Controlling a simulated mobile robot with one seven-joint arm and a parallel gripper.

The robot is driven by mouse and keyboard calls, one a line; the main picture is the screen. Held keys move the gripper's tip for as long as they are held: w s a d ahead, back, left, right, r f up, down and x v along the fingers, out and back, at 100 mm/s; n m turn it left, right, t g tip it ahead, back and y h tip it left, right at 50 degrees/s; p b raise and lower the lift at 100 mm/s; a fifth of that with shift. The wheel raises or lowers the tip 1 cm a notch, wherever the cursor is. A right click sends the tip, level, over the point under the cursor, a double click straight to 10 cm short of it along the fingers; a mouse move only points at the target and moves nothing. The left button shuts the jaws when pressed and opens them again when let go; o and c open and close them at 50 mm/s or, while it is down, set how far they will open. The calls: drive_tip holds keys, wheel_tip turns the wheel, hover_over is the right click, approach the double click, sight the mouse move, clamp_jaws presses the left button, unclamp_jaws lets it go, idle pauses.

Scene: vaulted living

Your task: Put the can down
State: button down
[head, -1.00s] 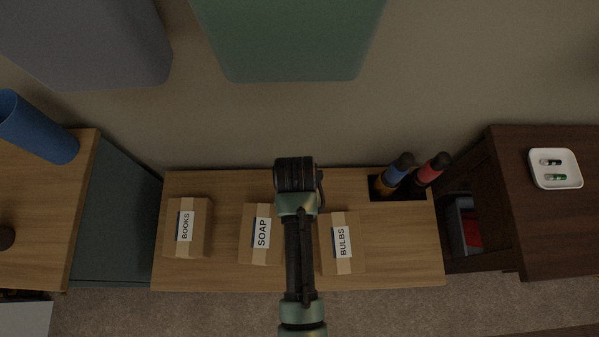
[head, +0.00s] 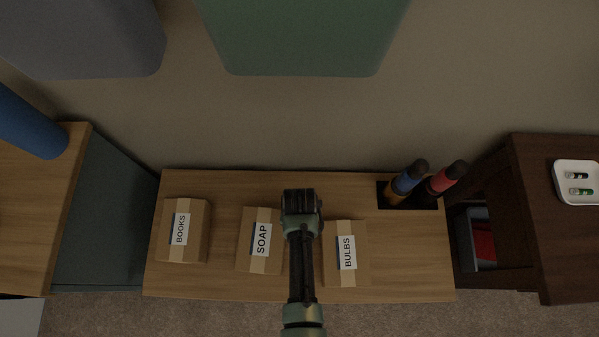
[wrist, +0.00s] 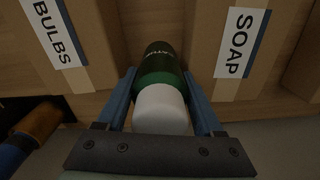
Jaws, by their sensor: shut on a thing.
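A can (wrist: 160,90) with a dark green body and a white end lies between the two blue fingers of my gripper (wrist: 162,100) in the wrist view. The fingers are shut on it. Part of a light label shows on its green side. In the head view my gripper (head: 302,200) is over the wooden table (head: 230,185), between the SOAP box and the BULBS box, and my arm hides the can there. I cannot tell whether the can touches the table.
The SOAP box (head: 260,240) is left of my gripper and the BULBS box (head: 346,252) right of it. The BOOKS box (head: 183,230) stands further left. A dark holder (head: 410,201) with bottles is at the back right. The tabletop front right is clear.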

drive_tip(key=shift+c, duration=2.4)
unclamp_jaws()
drive_tip(key=shift+f, duration=0.15)
drive_tip(key=o, duration=0.5)
drive_tip(key=shift+c, duration=0.2)
